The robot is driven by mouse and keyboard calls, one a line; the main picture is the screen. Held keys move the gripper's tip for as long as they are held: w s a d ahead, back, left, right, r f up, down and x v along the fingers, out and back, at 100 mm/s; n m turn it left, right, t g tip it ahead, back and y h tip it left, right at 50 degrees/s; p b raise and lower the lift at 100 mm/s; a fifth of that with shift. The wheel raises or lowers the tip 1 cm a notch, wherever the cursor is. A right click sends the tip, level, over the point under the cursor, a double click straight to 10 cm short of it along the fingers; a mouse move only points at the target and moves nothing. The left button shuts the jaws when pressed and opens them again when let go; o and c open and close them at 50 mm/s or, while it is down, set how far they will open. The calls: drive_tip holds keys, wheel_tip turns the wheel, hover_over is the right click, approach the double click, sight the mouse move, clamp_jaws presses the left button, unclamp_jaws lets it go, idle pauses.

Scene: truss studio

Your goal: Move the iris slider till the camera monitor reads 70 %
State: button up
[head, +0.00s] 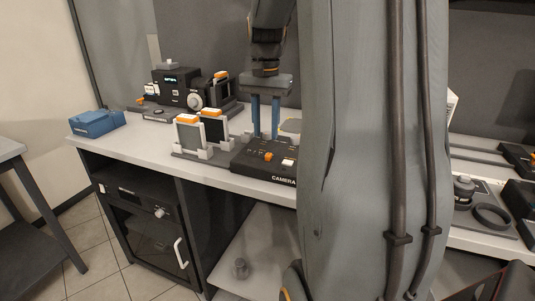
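A black control box (254,168) marked "CAMERA" stands at the front edge of the white bench. An orange knob (268,157) and a white piece (287,162) show on its top. I cannot tell which control is the iris slider. My gripper (265,137) points down over the back part of this box. Its two blue fingers are apart, with nothing visible between them. I cannot tell whether the fingertips touch the box. No camera monitor reading is legible. My arm hides the bench to the right of the box.
Two upright framed panels with orange tops (188,132) stand left of the box. Behind them is a black camera-like device (172,90) with a small green display. A blue case (96,123) sits at the bench's left end. Dark equipment and a black ring (493,216) lie far right.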

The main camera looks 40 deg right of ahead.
sight(268, 154)
drive_tip(key=shift+d, duration=0.45)
drive_tip(key=shift+f, duration=0.4)
wheel_tip(268, 154, down, 7)
drive_tip(key=shift+r+p, duration=0.2)
drive_tip(key=shift+p, duration=0.2)
drive_tip(key=shift+c, duration=0.4)
clamp_jaws()
